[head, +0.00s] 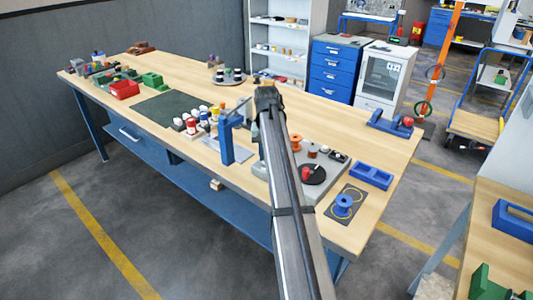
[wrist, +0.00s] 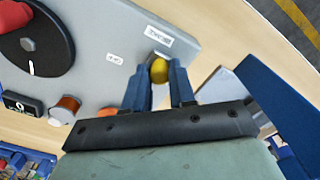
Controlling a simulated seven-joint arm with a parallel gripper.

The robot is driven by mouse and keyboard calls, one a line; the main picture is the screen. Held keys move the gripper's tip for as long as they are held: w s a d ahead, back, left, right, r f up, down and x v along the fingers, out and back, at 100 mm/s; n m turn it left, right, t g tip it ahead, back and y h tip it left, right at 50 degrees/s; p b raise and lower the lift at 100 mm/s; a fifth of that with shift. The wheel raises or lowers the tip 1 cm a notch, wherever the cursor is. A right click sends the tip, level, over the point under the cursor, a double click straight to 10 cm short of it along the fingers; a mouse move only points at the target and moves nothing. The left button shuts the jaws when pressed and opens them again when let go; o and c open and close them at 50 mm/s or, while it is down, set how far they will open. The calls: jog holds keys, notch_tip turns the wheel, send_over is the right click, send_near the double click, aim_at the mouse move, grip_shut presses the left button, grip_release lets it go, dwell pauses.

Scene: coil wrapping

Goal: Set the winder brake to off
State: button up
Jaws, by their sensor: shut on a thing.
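The winder is a grey plate (wrist: 95,40) with a black disc (wrist: 35,45) that carries a red knob (wrist: 14,18) and a white mark. A yellow ball knob (wrist: 159,70), apparently the brake lever's handle, sits between the blue fingers of my gripper (wrist: 160,80), which is shut on it. The lever below the knob is mostly hidden. Two small white labels lie on the plate near it; their text is upside down and too small to read surely. In the head view the winder's black disc (head: 312,174) shows right of my arm, which hides the knob and fingers.
A copper-coloured spool (wrist: 65,108) and a black counter box (wrist: 20,104) stand on the plate. A blue tray (head: 371,176) and a blue spool on a dark mat (head: 355,196) lie to the right.

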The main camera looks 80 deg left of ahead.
grip_shut()
jog(key=shift+w+d, duration=1.25)
jog(key=shift+d, duration=0.05)
jog(key=o, duration=0.9)
grip_release()
jog(key=shift+r, duration=0.1)
notch_tip(320, 180, up, 14)
jog(key=shift+f, duration=0.15)
jog(key=shift+w, duration=0.15)
